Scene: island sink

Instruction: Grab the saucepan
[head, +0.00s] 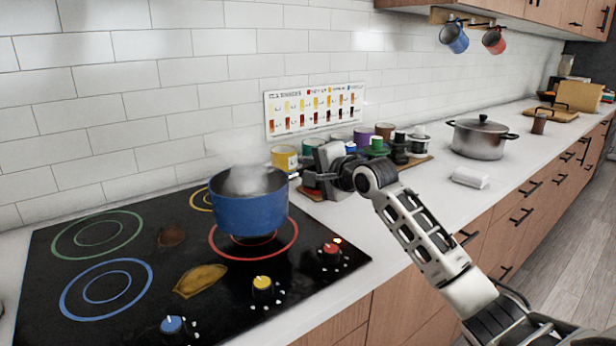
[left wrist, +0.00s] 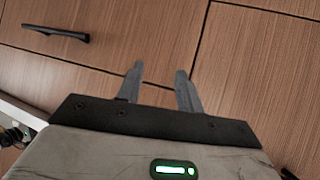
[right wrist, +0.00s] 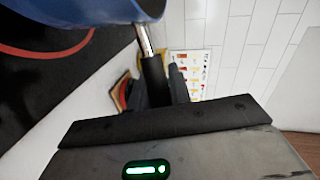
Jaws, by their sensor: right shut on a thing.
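The blue saucepan (head: 249,212) is over the red ring of the black cooktop, with steam rising from it. I cannot tell whether its base touches the cooktop. In the right wrist view its blue side (right wrist: 80,10) shows at the top left, and its handle (right wrist: 150,62) runs down between my fingers. My right gripper (head: 318,180) is to the right of the saucepan and shut on this handle; it also shows in the right wrist view (right wrist: 162,88). My left gripper (left wrist: 159,80) is open and empty in front of wooden drawer fronts.
The cooktop (head: 130,280) has coloured rings, knobs and brown stains. Mugs and jars (head: 365,145) stand behind my right gripper, near a colour chart (head: 313,109). A lidded steel pot (head: 478,140) and a white block (head: 470,178) are further right on the counter.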

